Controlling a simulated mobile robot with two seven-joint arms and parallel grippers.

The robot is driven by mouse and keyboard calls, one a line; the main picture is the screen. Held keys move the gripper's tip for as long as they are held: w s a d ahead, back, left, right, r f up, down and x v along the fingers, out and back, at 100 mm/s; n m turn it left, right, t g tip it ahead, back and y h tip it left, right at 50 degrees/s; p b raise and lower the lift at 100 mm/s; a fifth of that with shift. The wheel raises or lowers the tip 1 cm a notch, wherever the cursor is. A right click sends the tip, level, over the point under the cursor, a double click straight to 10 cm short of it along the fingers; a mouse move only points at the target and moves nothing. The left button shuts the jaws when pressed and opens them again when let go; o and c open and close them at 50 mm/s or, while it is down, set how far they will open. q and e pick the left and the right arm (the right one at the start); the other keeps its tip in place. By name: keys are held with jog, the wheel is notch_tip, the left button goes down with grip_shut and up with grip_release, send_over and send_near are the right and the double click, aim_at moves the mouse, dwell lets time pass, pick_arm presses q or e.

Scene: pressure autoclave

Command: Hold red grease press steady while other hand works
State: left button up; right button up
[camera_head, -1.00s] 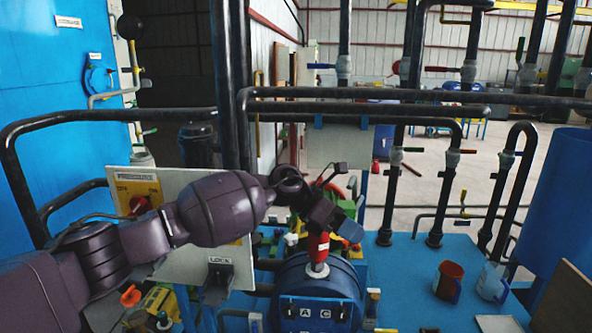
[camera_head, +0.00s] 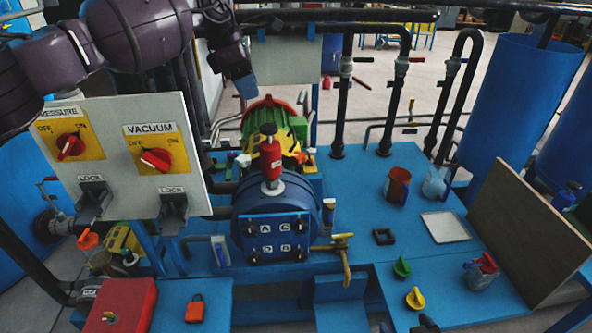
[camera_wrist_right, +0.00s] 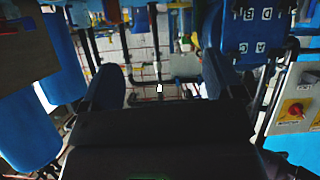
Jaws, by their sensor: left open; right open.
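The red grease press (camera_head: 271,162) stands upright on top of the blue round housing (camera_head: 273,218), with a dark knob at its upper end. My left gripper (camera_head: 246,86) is above and a little left of the press in the head view, apart from it. Its blue tip points down and it holds nothing that I can see. My right gripper (camera_wrist_right: 162,80) is open and empty in the right wrist view, its two blue fingers spread apart. The press cannot be made out in the right wrist view.
A panel (camera_head: 131,160) with red PRESSURE and VACUUM knobs stands left of the housing. A yellow valve handle (camera_head: 343,255) juts out on its right. A red mug (camera_head: 397,186), a pale tray (camera_head: 445,227) and green and yellow knobs sit on the blue table (camera_head: 350,205).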

jog(key=w+a+r+t+y, duration=0.1)
jog(key=w+a+r, duration=0.1)
jog(key=w+r, duration=0.3)
jog(key=w+a+r+t, duration=0.1)
jog(key=w+a+r, duration=0.1)
jog(key=w, duration=0.5)
jog(key=m+y, duration=1)
jog(key=m, duration=1.9)
send_near(278, 167)
jog(key=shift+w+a+r+g, duration=0.15)
jog(key=shift+w+a, duration=0.15)
jog(key=shift+w, duration=0.2)
jog(key=shift+w+a+g, duration=0.15)
jog(key=shift+w+a, duration=0.2)
jog(key=shift+w, duration=0.15)
jog(key=x, duration=1)
jog(key=shift+w+a, duration=0.2)
jog(key=c, duration=1.3)
